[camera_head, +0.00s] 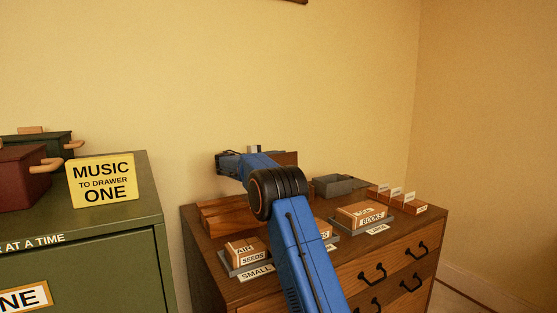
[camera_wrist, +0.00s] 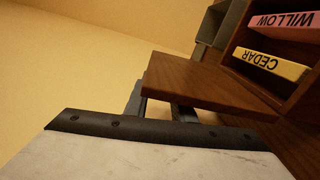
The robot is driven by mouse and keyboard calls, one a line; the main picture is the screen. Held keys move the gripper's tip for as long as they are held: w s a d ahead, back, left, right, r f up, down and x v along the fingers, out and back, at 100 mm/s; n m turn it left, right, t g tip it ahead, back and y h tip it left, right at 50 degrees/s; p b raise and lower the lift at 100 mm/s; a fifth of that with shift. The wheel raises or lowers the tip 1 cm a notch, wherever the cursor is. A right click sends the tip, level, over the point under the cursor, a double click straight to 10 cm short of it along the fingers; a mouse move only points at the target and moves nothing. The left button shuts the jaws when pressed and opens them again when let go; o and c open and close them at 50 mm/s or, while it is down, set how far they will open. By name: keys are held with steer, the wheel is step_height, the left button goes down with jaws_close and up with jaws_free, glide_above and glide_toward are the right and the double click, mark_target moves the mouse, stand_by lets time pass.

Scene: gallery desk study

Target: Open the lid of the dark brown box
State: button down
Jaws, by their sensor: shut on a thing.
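In the wrist view a flat brown board, the lid (camera_wrist: 215,85), stands out in front of my gripper (camera_wrist: 163,108). The dark jaws reach the board's near edge and are shut on it; the contact itself is partly hidden. Beyond the lid is the dark brown box (camera_wrist: 300,97), its inside showing, with a pink WILLOW card (camera_wrist: 285,20) and a yellow CEDAR card (camera_wrist: 272,64). In the head view my gripper (camera_head: 228,163) is at the back of the wooden chest, and a brown panel (camera_head: 288,158) shows behind my blue arm. My arm hides much of the box there.
The wooden chest (camera_head: 385,250) also carries a grey box (camera_head: 340,186), labelled seed and book boxes (camera_head: 362,214), and several small labelled blocks (camera_head: 397,195). A green cabinet (camera_head: 110,240) with a yellow sign (camera_head: 101,181) stands to the left. The wall is close behind.

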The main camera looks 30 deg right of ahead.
steer(key=c, duration=1.5)
jaws_free()
steer(key=shift+a, duration=0.1)
steer(key=a, duration=1.7)
steer(key=shift+s+a, duration=0.15)
steer(key=shift+s, duration=0.1)
steer(key=shift+s, duration=0.1)
